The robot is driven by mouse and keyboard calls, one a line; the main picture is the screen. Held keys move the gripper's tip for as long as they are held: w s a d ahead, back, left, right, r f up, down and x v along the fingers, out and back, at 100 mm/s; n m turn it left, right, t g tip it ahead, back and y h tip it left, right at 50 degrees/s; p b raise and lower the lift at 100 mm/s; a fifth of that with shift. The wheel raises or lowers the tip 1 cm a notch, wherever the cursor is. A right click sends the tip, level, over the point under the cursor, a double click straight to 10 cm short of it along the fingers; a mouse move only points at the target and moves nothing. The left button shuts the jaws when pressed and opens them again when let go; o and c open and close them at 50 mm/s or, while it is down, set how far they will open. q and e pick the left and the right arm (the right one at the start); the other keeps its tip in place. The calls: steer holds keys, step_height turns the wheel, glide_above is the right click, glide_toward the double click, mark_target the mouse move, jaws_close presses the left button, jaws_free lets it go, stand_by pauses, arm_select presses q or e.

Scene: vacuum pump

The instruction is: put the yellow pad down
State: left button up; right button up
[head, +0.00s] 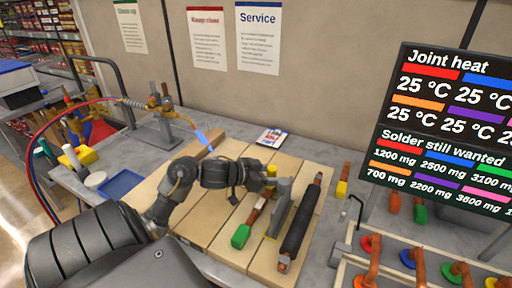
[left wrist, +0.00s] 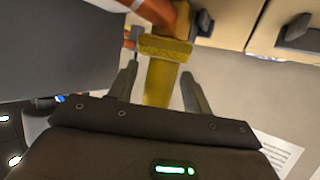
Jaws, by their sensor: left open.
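The yellow pad (left wrist: 163,75) is a T-shaped yellow piece in the left wrist view. Its narrow part lies between the two fingers of my left gripper (left wrist: 160,92), with a gap showing on each side. The fingers are open. In the head view a small yellow piece (head: 271,170) shows at the end of my left arm, where my left gripper (head: 262,182) is partly hidden by its own wrist. An orange-brown part (left wrist: 158,12) touches or overlaps the pad's far end; I cannot tell which. My right gripper is not in view.
A green-handled tool (head: 241,236) lies on the wooden boards (head: 205,225). A blue tray (head: 120,184) is at left. A display (head: 445,125) and coloured pipe fittings (head: 408,256) are at right.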

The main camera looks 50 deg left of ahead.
arm_select(q)
steer(key=v, duration=1)
steer(key=shift+s, duration=0.25)
steer(key=shift+r, duration=0.15)
